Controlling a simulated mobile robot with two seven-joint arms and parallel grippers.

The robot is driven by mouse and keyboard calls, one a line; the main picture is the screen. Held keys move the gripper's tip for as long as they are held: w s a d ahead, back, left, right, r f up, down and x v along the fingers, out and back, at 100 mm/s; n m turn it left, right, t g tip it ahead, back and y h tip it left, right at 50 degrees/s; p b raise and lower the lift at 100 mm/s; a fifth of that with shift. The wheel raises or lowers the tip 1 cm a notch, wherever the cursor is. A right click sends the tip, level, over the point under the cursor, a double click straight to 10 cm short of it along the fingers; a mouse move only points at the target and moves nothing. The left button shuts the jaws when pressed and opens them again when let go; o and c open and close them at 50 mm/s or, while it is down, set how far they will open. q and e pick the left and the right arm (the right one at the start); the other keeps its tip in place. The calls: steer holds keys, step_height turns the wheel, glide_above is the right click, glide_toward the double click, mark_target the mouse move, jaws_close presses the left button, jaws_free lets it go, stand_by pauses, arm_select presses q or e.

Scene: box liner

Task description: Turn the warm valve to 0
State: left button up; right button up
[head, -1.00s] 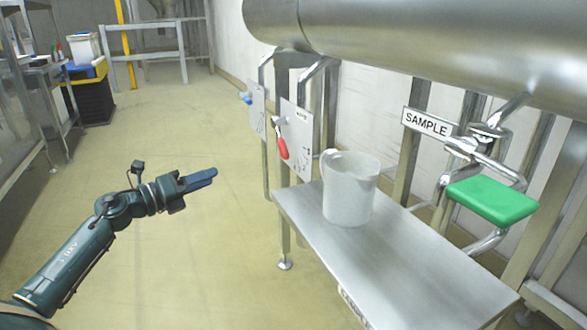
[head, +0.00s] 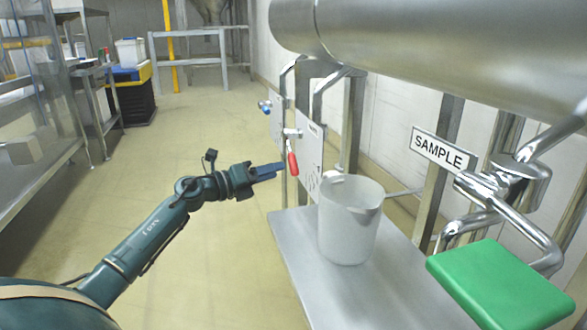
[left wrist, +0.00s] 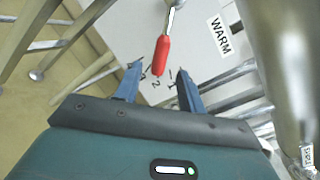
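The warm valve's red handle (head: 293,163) hangs down from its metal stem on a white panel (head: 309,158). In the left wrist view the red handle (left wrist: 162,55) points towards the 2 on the dial, with the 3 and 1 on either side; the WARM label (left wrist: 220,36) is beside it. My left gripper (head: 279,169) is just left of the handle in the head view. In the left wrist view my left gripper (left wrist: 159,68) has its two blue fingers apart, with the handle's lower end appearing between the tips. I cannot tell whether they touch. My right gripper is out of view.
A blue-handled valve (head: 264,106) is on a panel farther back. A white jug (head: 349,222) stands on a metal shelf (head: 300,252) right of my left gripper. A green handle (head: 498,284) and a SAMPLE sign (head: 443,150) are at right.

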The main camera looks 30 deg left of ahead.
mark_target(293, 166)
arm_select(q)
steer(key=b+x, duration=0.1)
steer(key=x, duration=0.5)
steer(key=shift+w+d, duration=0.2)
steer(key=shift+w, duration=0.2)
steer(key=shift+c, duration=0.2)
jaws_close()
